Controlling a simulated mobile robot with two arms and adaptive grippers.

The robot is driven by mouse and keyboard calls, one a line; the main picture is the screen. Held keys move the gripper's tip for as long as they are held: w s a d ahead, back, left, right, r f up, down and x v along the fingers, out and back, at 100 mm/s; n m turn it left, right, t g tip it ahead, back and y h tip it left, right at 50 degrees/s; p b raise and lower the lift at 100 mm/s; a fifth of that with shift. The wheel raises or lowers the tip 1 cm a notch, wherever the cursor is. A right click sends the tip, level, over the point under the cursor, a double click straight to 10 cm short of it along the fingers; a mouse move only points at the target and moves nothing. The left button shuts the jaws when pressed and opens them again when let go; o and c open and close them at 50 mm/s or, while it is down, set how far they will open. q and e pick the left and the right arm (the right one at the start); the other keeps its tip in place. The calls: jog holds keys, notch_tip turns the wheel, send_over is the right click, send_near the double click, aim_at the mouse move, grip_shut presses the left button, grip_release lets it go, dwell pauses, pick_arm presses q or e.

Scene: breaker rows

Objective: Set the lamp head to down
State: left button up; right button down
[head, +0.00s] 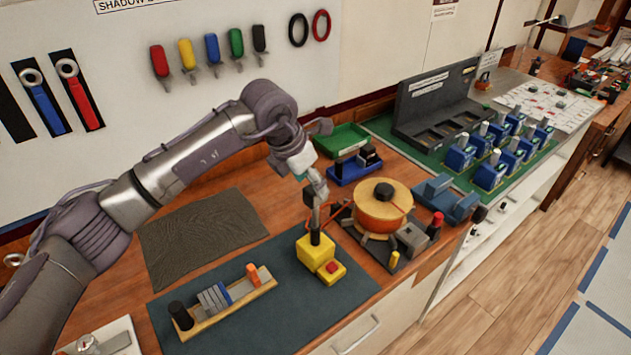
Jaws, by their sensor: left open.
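No lamp head is clearly recognisable near my gripper. A small pale lamp-like shape (546,21) shows far off at the top right, too small to tell which way its head points. My left gripper (316,208) is open and points down, just above a yellow block (317,256) with a black upright knob (315,237) and a red button. The fingers overlap the knob's top in the picture; I cannot tell if they touch it. My right gripper is not in view.
The yellow block stands on a dark mat (290,319). A wooden rack (228,305) lies to its left and an orange cable reel (381,212) to its right. Several blue breakers (491,171) stand on a green mat farther right. A brown cloth (200,233) lies behind left.

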pick_arm(q)
jog(key=shift+p+x, duration=0.35)
jog(key=shift+x, duration=0.85)
jog(key=shift+d+f, duration=0.15)
jog(key=shift+f, duration=0.15)
jog(key=shift+d+f, duration=0.1)
jog(key=shift+f, duration=0.2)
jog(key=shift+w, duration=0.1)
jog(key=c, duration=0.7)
grip_shut()
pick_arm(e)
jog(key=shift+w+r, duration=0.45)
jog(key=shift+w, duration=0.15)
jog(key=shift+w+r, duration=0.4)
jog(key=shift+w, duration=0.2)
